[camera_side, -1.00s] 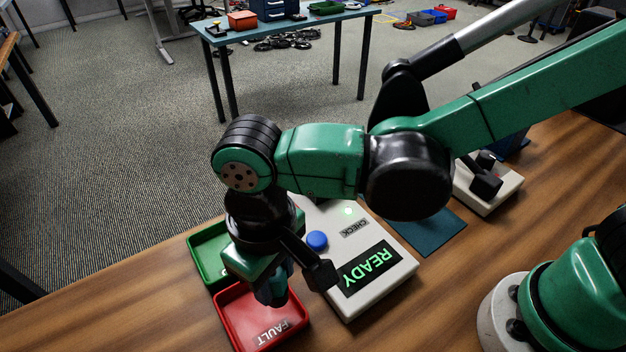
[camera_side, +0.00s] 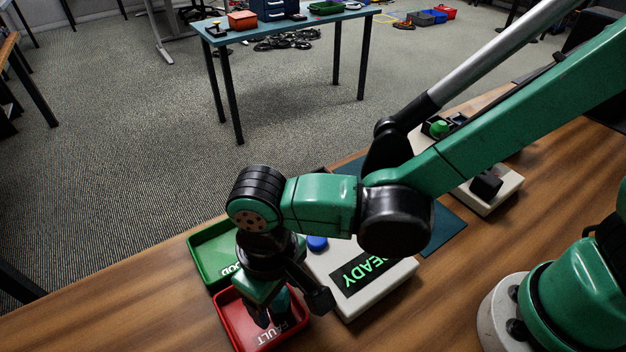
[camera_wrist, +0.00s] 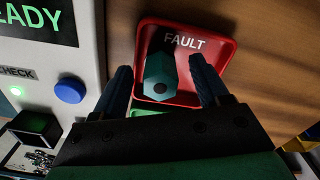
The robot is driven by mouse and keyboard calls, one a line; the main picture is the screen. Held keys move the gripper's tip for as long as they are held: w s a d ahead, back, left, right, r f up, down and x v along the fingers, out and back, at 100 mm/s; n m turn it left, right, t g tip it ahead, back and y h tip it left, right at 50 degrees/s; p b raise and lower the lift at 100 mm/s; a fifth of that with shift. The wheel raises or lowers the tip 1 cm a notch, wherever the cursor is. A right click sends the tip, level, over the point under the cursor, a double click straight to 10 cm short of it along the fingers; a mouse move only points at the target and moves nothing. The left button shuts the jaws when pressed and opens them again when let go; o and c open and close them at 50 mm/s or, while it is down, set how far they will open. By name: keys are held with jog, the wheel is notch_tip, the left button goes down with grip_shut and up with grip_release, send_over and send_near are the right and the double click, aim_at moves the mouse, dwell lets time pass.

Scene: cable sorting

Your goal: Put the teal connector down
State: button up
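The teal connector (camera_wrist: 160,76) lies within the red FAULT tray (camera_wrist: 225,57) in the wrist view, its end with a dark hole facing the camera. My gripper (camera_wrist: 161,68) is open, one dark blue finger on each side of the connector. A gap shows between the connector and each finger. In the side view my gripper (camera_side: 271,311) reaches down into the red tray (camera_side: 239,328), and the connector cannot be told apart from the fingers there.
The green GOOD tray (camera_side: 204,247) adjoins the red tray. The white tester (camera_side: 376,291) with a READY display and a blue button (camera_side: 317,243) stands right beside the trays. A grey-white device (camera_side: 490,197) stands farther back. Bare wood lies in front.

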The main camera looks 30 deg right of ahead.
notch_tip(320, 180, up, 12)
jog(key=w+d+m+t, duration=0.2)
jog(key=d+t, duration=0.1)
jog(key=d, duration=0.9)
jog(key=w+d+f+m+t, duration=0.1)
jog(key=d+t, duration=0.3)
jog(key=d, duration=0.8)
jog(key=shift+w+d+f+m, duration=0.2)
jog(key=shift+w+m, duration=0.25)
jog(key=shift+m, duration=0.25)
